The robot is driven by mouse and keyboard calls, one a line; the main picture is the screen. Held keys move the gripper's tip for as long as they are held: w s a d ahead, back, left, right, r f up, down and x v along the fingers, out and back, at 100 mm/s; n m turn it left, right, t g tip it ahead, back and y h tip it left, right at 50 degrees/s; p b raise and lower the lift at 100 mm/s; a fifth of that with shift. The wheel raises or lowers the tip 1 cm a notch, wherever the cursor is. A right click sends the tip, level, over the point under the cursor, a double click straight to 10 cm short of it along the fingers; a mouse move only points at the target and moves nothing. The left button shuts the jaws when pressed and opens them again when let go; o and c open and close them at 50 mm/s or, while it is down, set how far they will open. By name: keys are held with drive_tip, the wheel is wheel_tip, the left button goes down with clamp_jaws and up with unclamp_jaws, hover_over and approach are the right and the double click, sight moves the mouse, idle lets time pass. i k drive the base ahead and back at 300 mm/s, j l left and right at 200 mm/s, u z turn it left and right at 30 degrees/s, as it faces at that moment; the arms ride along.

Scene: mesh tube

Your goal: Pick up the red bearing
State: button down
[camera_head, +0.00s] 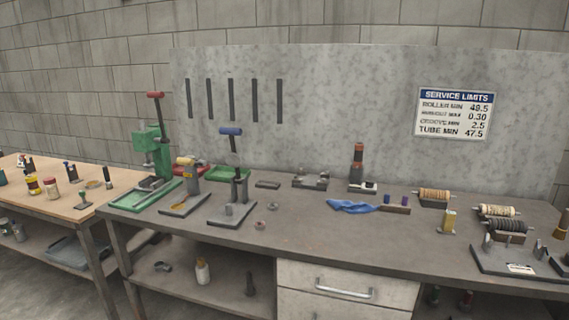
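I cannot make out a clearly red bearing. Two small ring-shaped parts lie on the grey workbench (330,240), right of the blue-handled press (231,178). The nearer ring (260,225) looks grey-brown. The farther ring (272,206) looks slightly reddish, but both are too small to tell their colour surely. They lie flat and apart from each other. My gripper is not in view.
A green press (153,150) with a red handle stands on the bench's left. A blue cloth (350,206) lies mid-bench. Wound rollers (435,195) and a fixture stand at the right. A wooden table (60,195) is at the left. The bench front between press and cloth is clear.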

sight(258, 225)
drive_tip(key=i+j+z, duration=0.15)
drive_tip(key=i+j, duration=0.25)
drive_tip(key=i+j+z, duration=0.15)
drive_tip(key=i+j, duration=0.25)
drive_tip(key=i+j+z, duration=0.2)
drive_tip(key=i+j, duration=0.15)
drive_tip(key=j, duration=0.25)
